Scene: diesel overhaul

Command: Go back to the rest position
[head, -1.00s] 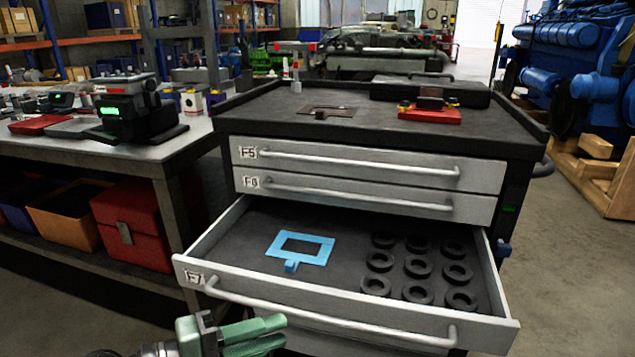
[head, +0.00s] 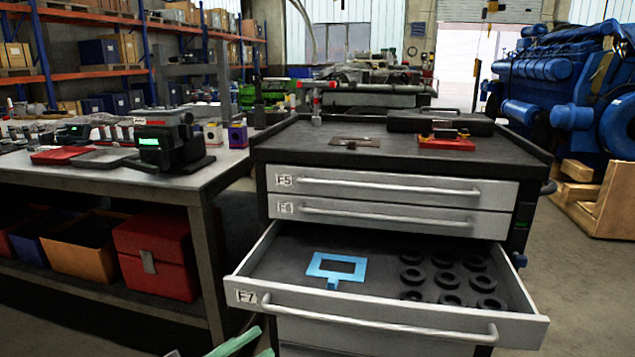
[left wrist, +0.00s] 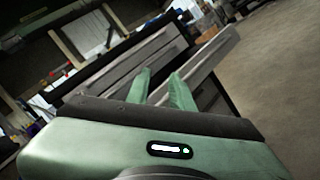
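My left gripper (head: 248,346) has green fingers that just show at the bottom edge of the head view, in front of the tool cabinet. In the left wrist view its two fingers (left wrist: 160,73) stand apart with nothing between them, pointing toward the cabinet. Most of the left arm is out of the head view. My right gripper is in neither view.
The cabinet's F7 drawer (head: 375,317) is pulled open. It holds a blue frame (head: 314,270) and several black rings (head: 450,280). A workbench (head: 112,182) stands to the left. Open floor (head: 575,290) lies to the right.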

